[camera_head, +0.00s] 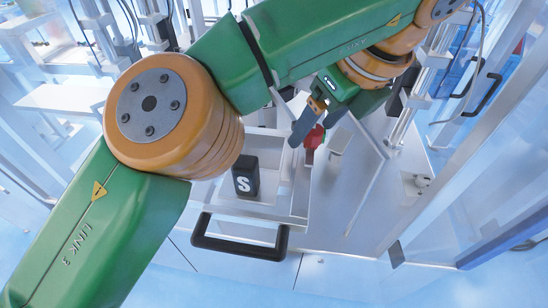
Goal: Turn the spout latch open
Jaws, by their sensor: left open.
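A small red part (315,138), which looks like the spout latch, shows at the right side of a white open-topped tray. My left arm crosses the picture from the lower left to the upper right and bends back down at its wrist. My left gripper (306,121) is open, with its dark fingers just above and left of the red part. I cannot tell whether a finger touches it. The arm and gripper hide what lies behind them, and the latch's full shape is partly covered. My right gripper is not in view.
A black block marked S (246,177) stands in the white tray (277,211). A black handle (240,240) sticks out at the tray's front. Metal posts and clear panels stand to the right. The pale surface (335,210) right of the tray is mostly clear.

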